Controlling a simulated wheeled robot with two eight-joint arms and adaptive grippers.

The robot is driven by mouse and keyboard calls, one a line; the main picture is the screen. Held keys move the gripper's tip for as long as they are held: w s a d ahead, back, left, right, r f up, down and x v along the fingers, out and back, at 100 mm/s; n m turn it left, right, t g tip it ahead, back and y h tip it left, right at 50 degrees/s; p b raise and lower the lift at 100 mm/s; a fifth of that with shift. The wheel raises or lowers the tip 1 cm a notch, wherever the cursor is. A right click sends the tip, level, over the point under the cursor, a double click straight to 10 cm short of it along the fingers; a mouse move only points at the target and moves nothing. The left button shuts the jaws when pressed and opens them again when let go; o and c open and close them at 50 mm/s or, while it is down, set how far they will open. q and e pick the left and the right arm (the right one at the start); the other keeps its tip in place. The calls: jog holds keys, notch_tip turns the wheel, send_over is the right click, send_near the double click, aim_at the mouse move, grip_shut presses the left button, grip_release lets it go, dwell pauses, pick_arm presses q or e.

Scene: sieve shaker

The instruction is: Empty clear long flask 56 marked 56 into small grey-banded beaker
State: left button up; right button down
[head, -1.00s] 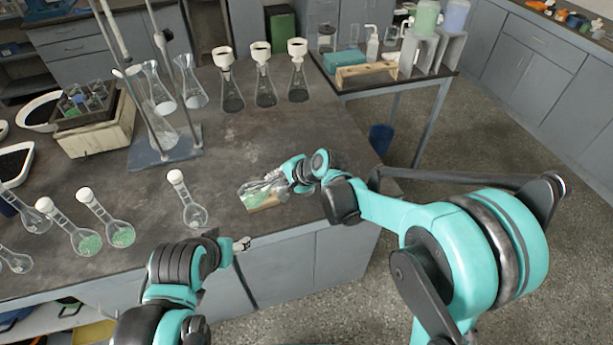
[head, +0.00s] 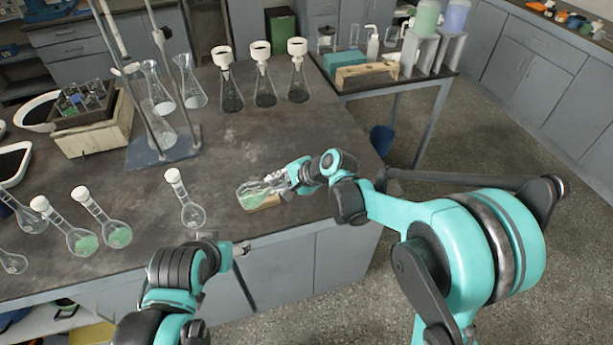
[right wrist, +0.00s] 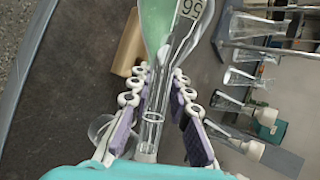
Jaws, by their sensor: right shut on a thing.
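The long flask marked 56 (right wrist: 158,22) is clear glass with green grains in its bulb. In the head view the flask (head: 252,197) lies tilted near the table's front right edge, its bulb at a tan block. My right gripper (head: 292,178) is shut on its neck; in the right wrist view the finger pads (right wrist: 160,105) are on both sides of the neck. My left gripper (head: 242,248) is low at the table's front edge, apart from the flasks; its finger opening is too small to tell. I cannot make out the grey-banded beaker for certain.
Funnel-topped flasks (head: 264,92) stand at the back. The middle of the table is clear.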

jog(key=shift+f, duration=0.15)
jog(key=shift+r+y, duration=0.25)
jog(key=shift+y, duration=0.05)
jog(key=shift+w+d+r+m+g+y, duration=0.1)
jog(key=shift+d+r+m+g+y, duration=0.15)
jog(key=shift+r+m+y, duration=0.3)
dwell(2.4)
